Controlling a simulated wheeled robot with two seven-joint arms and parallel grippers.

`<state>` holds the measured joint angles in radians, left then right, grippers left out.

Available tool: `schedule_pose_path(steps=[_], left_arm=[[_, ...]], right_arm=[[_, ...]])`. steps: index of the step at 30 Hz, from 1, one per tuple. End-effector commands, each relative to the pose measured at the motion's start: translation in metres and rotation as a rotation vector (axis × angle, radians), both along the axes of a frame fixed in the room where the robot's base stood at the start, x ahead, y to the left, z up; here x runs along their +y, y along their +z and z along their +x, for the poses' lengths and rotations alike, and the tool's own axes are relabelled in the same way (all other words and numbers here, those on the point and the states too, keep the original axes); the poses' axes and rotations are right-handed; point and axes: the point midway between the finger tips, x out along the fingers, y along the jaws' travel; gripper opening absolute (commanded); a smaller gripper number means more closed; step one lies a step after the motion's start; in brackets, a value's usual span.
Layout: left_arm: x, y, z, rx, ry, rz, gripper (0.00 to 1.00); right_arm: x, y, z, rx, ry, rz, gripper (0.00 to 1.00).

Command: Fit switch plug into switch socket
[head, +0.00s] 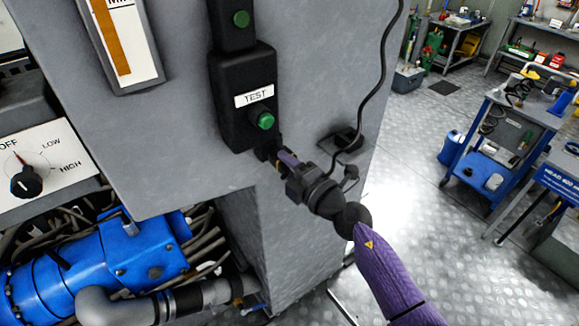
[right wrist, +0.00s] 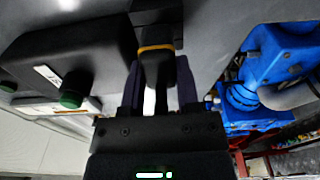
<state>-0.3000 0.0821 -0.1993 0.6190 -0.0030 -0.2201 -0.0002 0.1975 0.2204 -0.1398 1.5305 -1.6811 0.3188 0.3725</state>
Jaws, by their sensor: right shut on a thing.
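My right gripper (head: 282,161) reaches in from the lower right, just below the black TEST switch box (head: 243,105). In the right wrist view its two purple fingers (right wrist: 159,72) are shut on the switch plug (right wrist: 157,66), a black piece with an orange-yellow band. The plug's far end meets or lies just in front of a dark block (right wrist: 156,14); I cannot tell whether it is inserted. In the head view the plug is mostly hidden by the fingers near the box's lower right corner. The socket opening cannot be made out. My left gripper is not in view.
A black cable (head: 384,75) hangs down the grey cabinet (head: 180,60) and passes behind my right wrist. A dark recessed fitting (head: 340,139) sits to the right. Blue machinery (head: 110,262) and hoses lie below left. Open floor and a blue cart (head: 497,140) are at right.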

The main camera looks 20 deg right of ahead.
Motion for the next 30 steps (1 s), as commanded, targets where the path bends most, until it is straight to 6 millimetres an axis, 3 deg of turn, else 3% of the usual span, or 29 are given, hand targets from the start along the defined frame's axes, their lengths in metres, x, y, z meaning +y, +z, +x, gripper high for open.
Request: schedule_pose_path(steps=[23, 24, 29, 30], left_arm=[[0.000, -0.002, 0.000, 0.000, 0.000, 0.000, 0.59], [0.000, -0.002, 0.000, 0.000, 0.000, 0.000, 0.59], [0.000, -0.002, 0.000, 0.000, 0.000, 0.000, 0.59], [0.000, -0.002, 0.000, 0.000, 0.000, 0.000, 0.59]], right_arm=[[0.004, 0.000, 0.012, 0.000, 0.000, 0.001, 0.00], [0.004, 0.000, 0.012, 0.000, 0.000, 0.001, 0.44], [0.004, 0.000, 0.012, 0.000, 0.000, 0.001, 0.78], [0.004, 0.000, 0.012, 0.000, 0.000, 0.001, 0.81]])
